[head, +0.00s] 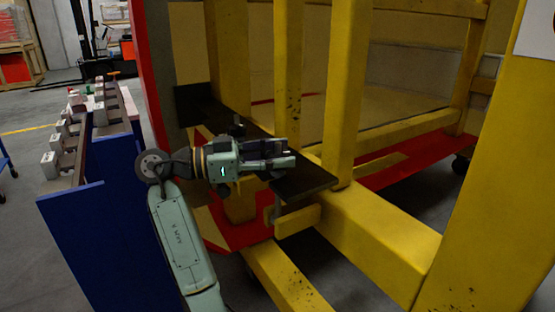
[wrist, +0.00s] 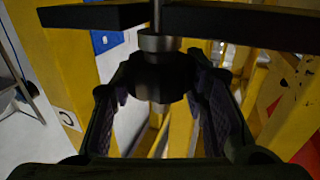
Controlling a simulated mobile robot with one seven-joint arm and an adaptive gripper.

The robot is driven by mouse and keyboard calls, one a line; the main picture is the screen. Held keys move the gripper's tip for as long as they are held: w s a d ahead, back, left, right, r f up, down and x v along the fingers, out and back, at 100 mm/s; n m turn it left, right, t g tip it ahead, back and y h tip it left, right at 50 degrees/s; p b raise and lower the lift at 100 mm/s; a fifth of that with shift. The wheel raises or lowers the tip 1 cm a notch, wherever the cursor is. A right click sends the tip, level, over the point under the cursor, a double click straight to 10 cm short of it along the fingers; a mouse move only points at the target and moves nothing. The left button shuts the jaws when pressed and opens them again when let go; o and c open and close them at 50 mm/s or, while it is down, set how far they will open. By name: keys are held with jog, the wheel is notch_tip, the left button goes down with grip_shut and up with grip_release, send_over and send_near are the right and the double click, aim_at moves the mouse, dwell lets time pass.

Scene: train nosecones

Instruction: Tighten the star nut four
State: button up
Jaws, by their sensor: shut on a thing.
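In the wrist view a dark star nut (wrist: 160,78) sits beneath a bright metal collar on a thin upright rod. My gripper (wrist: 161,92) has one finger on each side of the nut and is shut on it. In the head view my gripper (head: 285,154) reaches to the right, just above the near end of a dark flat bar (head: 306,182). The star nut cannot be made out in the head view. I cannot tell from the frames which number this nut is.
A yellow steel frame (head: 385,240) with uprights stands close around my gripper. Dark bars (wrist: 240,24) cross above the nut in the wrist view. A blue rack (head: 105,240) holding grey blocks stands to the left. Open floor (head: 25,175) lies at the far left.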

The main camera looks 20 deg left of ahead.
jog(key=m+g+h, duration=0.1)
jog(key=g, duration=0.1)
jog(key=m+g+h+b, duration=0.1)
jog(key=m+g, duration=0.1)
jog(key=g, duration=0.1)
jog(key=shift+f+m+g+b, duration=0.2)
jog(key=shift+m+g+b, duration=0.1)
jog(key=shift+m+g+h+b, duration=0.4)
jog(key=shift+m+g+b, duration=1)
jog(key=shift+g, duration=1.1)
jog(key=shift+m+g, duration=0.3)
jog(key=shift+m, duration=0.1)
jog(key=o, duration=1.2)
jog(key=shift+d+r, duration=0.1)
jog(key=shift+c, duration=0.2)
notch_tip(320, 180, up, 10)
jog(key=shift+r, duration=0.1)
